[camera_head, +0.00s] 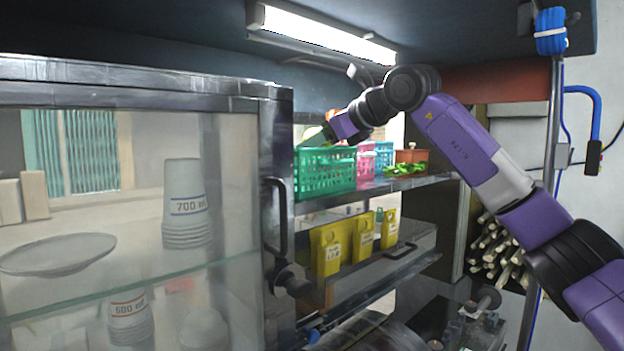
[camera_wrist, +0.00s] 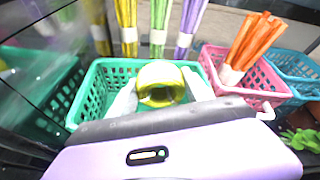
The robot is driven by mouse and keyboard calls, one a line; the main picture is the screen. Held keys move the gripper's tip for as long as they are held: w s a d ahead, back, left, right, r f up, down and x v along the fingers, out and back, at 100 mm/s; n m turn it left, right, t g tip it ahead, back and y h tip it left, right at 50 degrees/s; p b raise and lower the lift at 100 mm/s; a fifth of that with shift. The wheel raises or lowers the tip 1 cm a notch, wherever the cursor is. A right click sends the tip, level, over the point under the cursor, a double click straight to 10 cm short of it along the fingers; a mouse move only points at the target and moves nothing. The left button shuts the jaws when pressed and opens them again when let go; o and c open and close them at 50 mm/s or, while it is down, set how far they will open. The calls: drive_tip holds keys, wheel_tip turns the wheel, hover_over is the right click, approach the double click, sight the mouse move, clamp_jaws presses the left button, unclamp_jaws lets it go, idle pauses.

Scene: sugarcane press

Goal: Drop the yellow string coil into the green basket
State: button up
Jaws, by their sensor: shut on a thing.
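The yellow string coil (camera_wrist: 160,84) is between the two pale fingers of my gripper (camera_wrist: 160,92) in the wrist view. My gripper is shut on it. The green basket (camera_head: 325,180) stands on the upper shelf in the head view. It also shows in the wrist view (camera_wrist: 88,97), where the coil appears over its opening. I cannot tell how far the coil is above the basket's bottom, which is partly hidden by the coil and gripper. In the head view my gripper is at the basket's top, with its fingertips hard to make out.
A pink basket (camera_wrist: 244,87) with orange sticks and a blue basket (camera_wrist: 292,78) stand to the right. Bundles of coloured sticks (camera_wrist: 157,25) stand behind the green basket. A glass cabinet (camera_head: 150,200) is close on the left. Green chillies (camera_head: 405,169) lie on the shelf.

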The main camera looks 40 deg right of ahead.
drive_tip(key=o, duration=1.4)
drive_tip(key=shift+o, duration=0.2)
wheel_tip(320, 180, up, 2)
drive_tip(key=b, duration=0.3)
hover_over(342, 161)
drive_tip(key=w+d, duration=0.1)
drive_tip(key=w, duration=0.1)
drive_tip(key=shift+s+r, duration=0.45)
drive_tip(key=shift+s, duration=0.05)
